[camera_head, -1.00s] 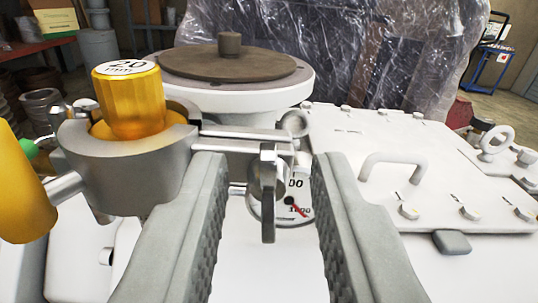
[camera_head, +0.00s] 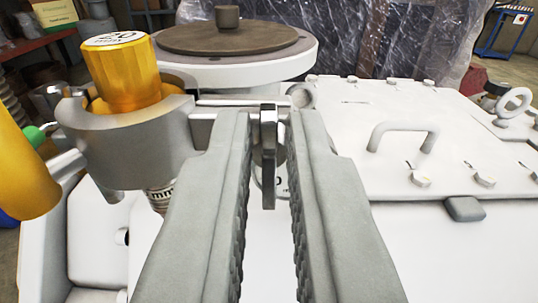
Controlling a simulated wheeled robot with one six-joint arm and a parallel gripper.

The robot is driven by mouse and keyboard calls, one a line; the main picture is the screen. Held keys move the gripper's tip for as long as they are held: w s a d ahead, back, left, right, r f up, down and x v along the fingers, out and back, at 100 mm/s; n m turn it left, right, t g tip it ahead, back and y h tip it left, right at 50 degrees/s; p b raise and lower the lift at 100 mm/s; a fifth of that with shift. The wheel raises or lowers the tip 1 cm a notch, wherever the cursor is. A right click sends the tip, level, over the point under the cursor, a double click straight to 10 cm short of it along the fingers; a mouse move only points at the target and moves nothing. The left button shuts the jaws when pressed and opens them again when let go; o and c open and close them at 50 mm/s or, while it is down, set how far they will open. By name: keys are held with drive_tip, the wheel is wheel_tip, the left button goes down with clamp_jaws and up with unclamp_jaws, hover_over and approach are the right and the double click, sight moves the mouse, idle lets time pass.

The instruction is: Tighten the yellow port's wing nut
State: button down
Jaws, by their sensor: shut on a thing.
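The yellow port (camera_head: 132,80) is a ribbed yellow cylinder with a white top label reading 20, at upper left. A grey metal clamp (camera_head: 120,150) surrounds its lower part. The wing nut (camera_head: 268,185) is an upright metal piece on the clamp's right side, standing edge-on to me. My gripper (camera_head: 269,120) has one finger on each side of the wing nut and is shut on it. The fingers hide most of the rod behind and much of a white dial gauge below the nut.
A second yellow cylinder (camera_head: 22,170) lies tilted at the left edge. A white flange with a brown lid (camera_head: 228,40) stands behind. A white panel with a handle (camera_head: 403,130) and small bolts spreads to the right. An eye ring (camera_head: 302,95) sits just right of the fingertips.

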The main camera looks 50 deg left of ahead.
drive_tip(key=m, duration=0.8)
drive_tip(key=f+m, duration=0.1)
drive_tip(key=m, duration=0.7)
drive_tip(key=w+f+m, duration=0.1)
drive_tip(key=m, duration=0.7)
drive_tip(key=shift+d, duration=0.35)
drive_tip(key=c, duration=1.6)
unclamp_jaws()
drive_tip(key=shift+s, duration=0.1)
drive_tip(key=v, duration=1.7)
drive_tip(key=shift+d, duration=0.15)
